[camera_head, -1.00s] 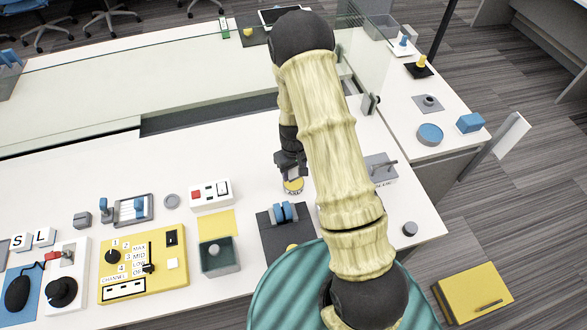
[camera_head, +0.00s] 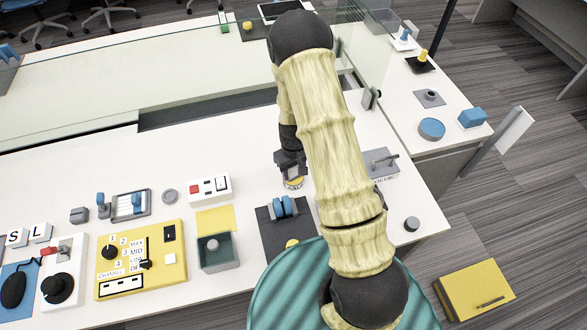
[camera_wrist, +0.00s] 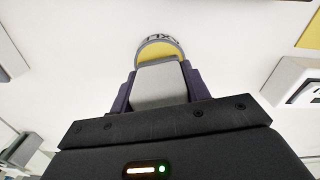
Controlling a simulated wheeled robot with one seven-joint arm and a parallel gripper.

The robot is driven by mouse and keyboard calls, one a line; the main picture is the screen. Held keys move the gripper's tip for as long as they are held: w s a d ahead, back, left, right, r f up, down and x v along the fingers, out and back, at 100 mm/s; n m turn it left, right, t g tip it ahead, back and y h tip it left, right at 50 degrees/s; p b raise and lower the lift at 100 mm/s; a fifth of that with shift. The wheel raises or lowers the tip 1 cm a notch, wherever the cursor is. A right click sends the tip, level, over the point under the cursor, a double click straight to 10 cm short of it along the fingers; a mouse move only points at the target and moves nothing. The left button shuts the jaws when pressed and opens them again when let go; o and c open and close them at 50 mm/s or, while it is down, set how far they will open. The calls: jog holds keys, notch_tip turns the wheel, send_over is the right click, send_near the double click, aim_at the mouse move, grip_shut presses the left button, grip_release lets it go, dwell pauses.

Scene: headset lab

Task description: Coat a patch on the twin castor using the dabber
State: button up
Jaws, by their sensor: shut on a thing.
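The twin castor (camera_head: 282,207), two blue wheels side by side, stands on a dark mat (camera_head: 290,240) at the bench's front. My gripper (camera_head: 291,172) is behind it, pointing down over a yellow-topped round tin (camera_head: 293,184) with dark lettering. In the wrist view my gripper (camera_wrist: 160,88) is shut on a grey block (camera_wrist: 160,84), which looks like the dabber's handle. The tin (camera_wrist: 160,50) shows just beyond the block. The block hides its lower end, so I cannot tell whether it touches the tin.
A grey block with a rod (camera_head: 382,163), lettered on its front, stands right of my arm. A teal open box (camera_head: 219,252) and a white switch box (camera_head: 209,190) stand left of the mat. A glass screen (camera_head: 190,70) runs behind.

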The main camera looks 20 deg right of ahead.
jog(key=shift+s+f+b, duration=0.1)
jog(key=shift+f+b, duration=0.3)
jog(key=shift+f, duration=0.2)
dwell(1.6)
jog(key=shift+r+p, duration=2.65)
jog(key=shift+r, duration=0.95)
jog(key=shift+f, duration=0.1)
jog(key=shift+w+f+m, duration=0.2)
jog(key=shift+f+m, duration=1.15)
jog(key=shift+m, duration=0.15)
